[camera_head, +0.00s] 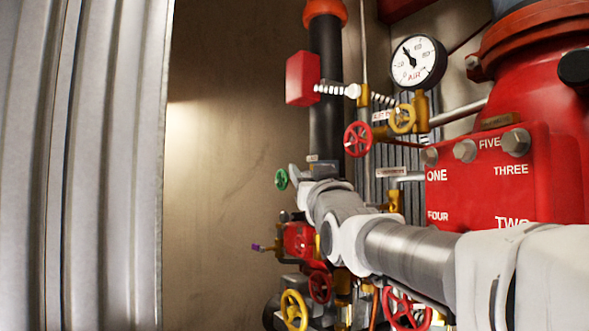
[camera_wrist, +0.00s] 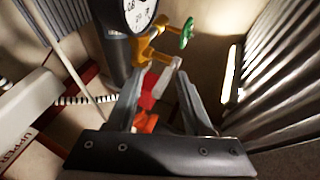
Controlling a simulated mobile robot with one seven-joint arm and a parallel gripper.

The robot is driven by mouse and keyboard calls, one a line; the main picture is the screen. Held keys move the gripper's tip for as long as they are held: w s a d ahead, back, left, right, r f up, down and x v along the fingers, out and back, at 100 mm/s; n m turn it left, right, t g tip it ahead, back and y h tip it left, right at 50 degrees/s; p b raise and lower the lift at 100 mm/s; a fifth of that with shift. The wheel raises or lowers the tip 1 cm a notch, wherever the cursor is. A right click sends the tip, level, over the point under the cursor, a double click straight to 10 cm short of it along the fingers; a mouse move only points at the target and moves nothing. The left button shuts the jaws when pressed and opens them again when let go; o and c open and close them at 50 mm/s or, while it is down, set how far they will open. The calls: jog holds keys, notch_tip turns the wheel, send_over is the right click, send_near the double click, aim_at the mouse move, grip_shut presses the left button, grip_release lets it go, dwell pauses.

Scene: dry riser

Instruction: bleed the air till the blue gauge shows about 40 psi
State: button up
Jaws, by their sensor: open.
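A gauge (camera_wrist: 140,12) with a white face and dark rim is cut off by the top of the wrist view; its needle cannot be read. A brass fitting (camera_wrist: 150,50) below it carries a green handwheel (camera_wrist: 187,32), which also shows in the head view (camera_head: 281,179). My gripper (camera_wrist: 160,76) is open, its fingers apart below the brass fitting, with a pale grey piece showing between them. I cannot tell whether they touch. In the head view, another white gauge (camera_head: 418,62) reads AIR in red, its needle pointing up and left. No gauge looks clearly blue.
A large red valve body (camera_head: 510,185) with bolts stands at right. More handwheels, including a yellow one (camera_head: 293,310), are low down. Corrugated metal (camera_head: 80,160) stands at left.

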grip_shut()
jog(key=shift+f+b, duration=0.2)
jog(key=shift+b, duration=0.25)
jog(key=t+b, duration=0.1)
jog(key=b, duration=0.2)
jog(key=shift+f+m, duration=0.4)
jog(key=m+t+b, duration=0.1)
jog(key=b, duration=0.3)
jog(key=shift+f, duration=0.3)
jog(key=m+t+h+b, duration=0.1)
jog(key=b, duration=0.2)
jog(key=m+t+h+b, duration=0.2)
jog(key=b, duration=0.2)
jog(key=shift+w+f, duration=0.2)
jog(key=shift+f, duration=0.1)
jog(key=shift+m+t+h+b, duration=0.45)
jog(key=shift+m+t+h, duration=0.05)
jog(key=shift+m+h, duration=0.1)
